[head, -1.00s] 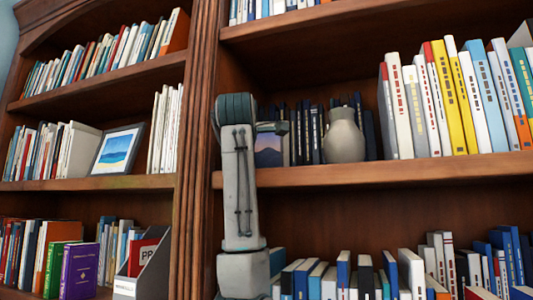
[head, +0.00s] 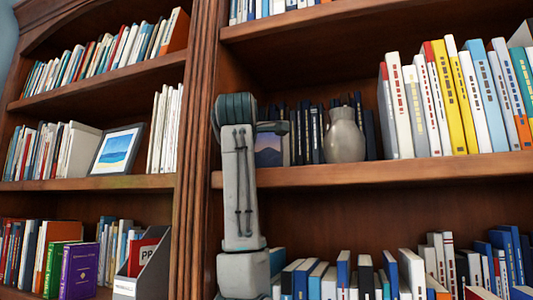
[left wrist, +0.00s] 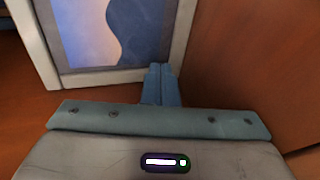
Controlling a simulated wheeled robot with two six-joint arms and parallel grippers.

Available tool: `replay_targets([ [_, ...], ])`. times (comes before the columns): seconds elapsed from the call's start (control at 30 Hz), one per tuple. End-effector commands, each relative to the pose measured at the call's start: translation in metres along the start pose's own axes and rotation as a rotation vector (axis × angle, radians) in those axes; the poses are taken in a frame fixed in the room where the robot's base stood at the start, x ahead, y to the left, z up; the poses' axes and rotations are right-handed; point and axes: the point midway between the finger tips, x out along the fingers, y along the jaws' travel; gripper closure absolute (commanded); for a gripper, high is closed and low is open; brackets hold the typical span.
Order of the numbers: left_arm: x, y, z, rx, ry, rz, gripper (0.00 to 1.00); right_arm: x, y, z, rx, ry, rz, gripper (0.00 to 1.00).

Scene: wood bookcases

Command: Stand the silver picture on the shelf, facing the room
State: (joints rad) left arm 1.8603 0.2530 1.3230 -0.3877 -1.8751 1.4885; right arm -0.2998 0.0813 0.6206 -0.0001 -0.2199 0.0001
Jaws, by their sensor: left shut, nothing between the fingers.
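The silver picture (head: 269,151) stands upright on the middle shelf of the right bookcase, a dusky mountain scene facing outward. My left arm hides its left part in the head view. In the left wrist view its pale silver frame (left wrist: 110,75) and lower right corner show close up, with its bottom edge on the shelf. My left gripper (left wrist: 162,70) is shut and empty, its fingertips by that lower right corner; I cannot tell whether they touch the frame. In the head view the left gripper (head: 272,127) is in front of the picture's top. My right gripper is not in view.
A grey vase (head: 345,137) and dark books (head: 305,135) stand right of the picture, with pale and yellow books (head: 455,100) farther right. The shelf's front edge (head: 400,170) is bare. Another framed picture (head: 118,150), a beach scene, stands in the left bookcase.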

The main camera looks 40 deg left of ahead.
Motion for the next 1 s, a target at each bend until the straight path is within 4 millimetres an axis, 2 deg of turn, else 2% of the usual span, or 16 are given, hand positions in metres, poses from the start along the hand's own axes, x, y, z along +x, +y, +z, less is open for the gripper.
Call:
replay_targets([
  [0.37, 0.001, 0.000, 0.000, 0.000, 0.000, 0.000, 1.00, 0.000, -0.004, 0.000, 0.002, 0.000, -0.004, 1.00],
  [1.0, 0.018, 0.005, 0.006, 0.000, 0.000, -0.002, 1.00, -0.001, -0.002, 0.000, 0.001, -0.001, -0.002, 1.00],
])
